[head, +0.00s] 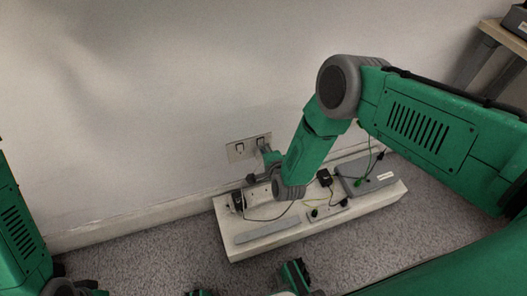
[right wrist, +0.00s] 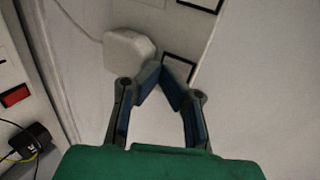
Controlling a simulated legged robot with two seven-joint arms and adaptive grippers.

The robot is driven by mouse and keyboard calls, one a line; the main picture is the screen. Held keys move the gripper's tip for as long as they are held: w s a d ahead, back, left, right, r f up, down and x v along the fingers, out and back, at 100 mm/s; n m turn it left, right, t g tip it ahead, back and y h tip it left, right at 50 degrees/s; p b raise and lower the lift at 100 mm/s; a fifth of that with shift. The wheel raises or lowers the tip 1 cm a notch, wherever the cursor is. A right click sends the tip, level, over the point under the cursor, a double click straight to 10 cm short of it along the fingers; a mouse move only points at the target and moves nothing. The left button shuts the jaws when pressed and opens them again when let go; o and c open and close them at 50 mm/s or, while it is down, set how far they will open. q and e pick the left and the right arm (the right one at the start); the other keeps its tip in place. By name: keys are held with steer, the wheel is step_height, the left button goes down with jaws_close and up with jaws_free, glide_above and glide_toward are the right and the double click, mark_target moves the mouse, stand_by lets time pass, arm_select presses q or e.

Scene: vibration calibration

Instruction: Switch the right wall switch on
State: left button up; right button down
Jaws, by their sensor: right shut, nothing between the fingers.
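A pale wall plate (head: 236,153) with black-outlined switches is on the wall in the head view. My right gripper (head: 259,163) is close in front of its right end and partly covers it. In the right wrist view, my right gripper (right wrist: 164,72) is shut and empty, its fingertips together beside a black-outlined switch (right wrist: 180,69). The fingers cover part of this switch; I cannot tell whether they touch it or whether it is on. A second outlined switch (right wrist: 203,3) is cut by the top edge.
A white plug (right wrist: 128,50) sits on the plate beside the fingers. Below, a white board (head: 275,238) on the carpet carries a power strip, cables and grey boxes (head: 368,179). A red switch (right wrist: 15,96) and black plug (right wrist: 32,141) show at left in the wrist view.

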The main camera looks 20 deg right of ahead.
steer(key=shift+w, duration=0.25)
steer(key=shift+w+f+b, duration=0.15)
steer(key=shift+w+b, duration=0.15)
steer(key=shift+b, duration=0.05)
steer(key=shift+r+p, duration=0.75)
steer(key=shift+r, duration=0.2)
